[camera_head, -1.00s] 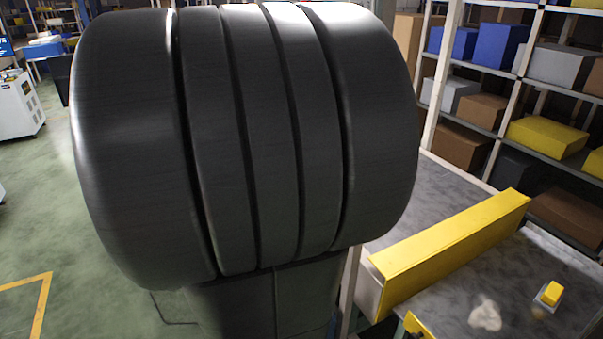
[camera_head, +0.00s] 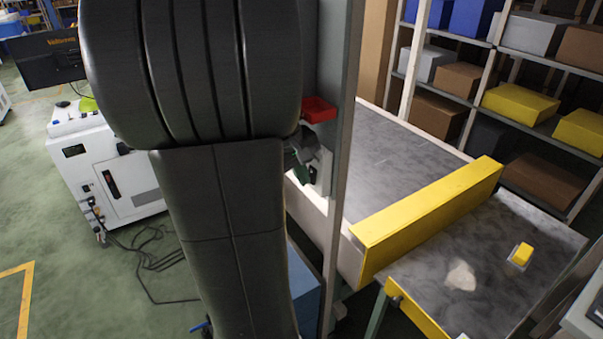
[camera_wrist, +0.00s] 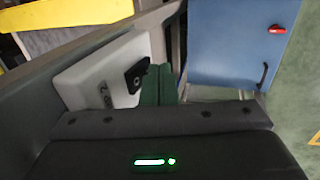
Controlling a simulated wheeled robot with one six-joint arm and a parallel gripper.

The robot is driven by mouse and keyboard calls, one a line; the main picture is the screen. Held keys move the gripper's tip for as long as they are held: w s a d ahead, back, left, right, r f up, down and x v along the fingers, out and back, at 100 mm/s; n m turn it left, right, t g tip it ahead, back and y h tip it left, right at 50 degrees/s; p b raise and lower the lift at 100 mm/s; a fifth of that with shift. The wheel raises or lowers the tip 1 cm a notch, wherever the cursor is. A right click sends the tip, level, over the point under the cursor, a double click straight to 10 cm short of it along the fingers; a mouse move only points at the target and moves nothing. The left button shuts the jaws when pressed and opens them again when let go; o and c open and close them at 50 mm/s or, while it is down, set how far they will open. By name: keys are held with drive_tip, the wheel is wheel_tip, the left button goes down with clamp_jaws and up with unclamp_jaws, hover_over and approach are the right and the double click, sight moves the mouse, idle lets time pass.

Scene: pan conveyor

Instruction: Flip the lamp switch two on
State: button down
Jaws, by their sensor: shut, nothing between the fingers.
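A white switch box (camera_wrist: 85,85) is mounted on a grey post in the wrist view. It carries a black switch (camera_wrist: 137,76) and a dark printed mark that looks like a 2. My gripper (camera_wrist: 160,84) has green fingers, shut and empty, right beside the switch. I cannot tell whether they touch it or which way it is set. In the head view the white box (camera_head: 324,168) shows on the post, with my gripper (camera_head: 302,165) against its left side, mostly hidden by my arm. No lamp is clearly seen.
A red part (camera_head: 318,109) sits on the post above the box. A blue cabinet (camera_wrist: 235,45) stands close by. A white machine (camera_head: 110,175) with floor cables is at left.

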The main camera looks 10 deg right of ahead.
drive_tip(key=shift+w+d+f, duration=0.15)
drive_tip(key=shift+d, duration=0.15)
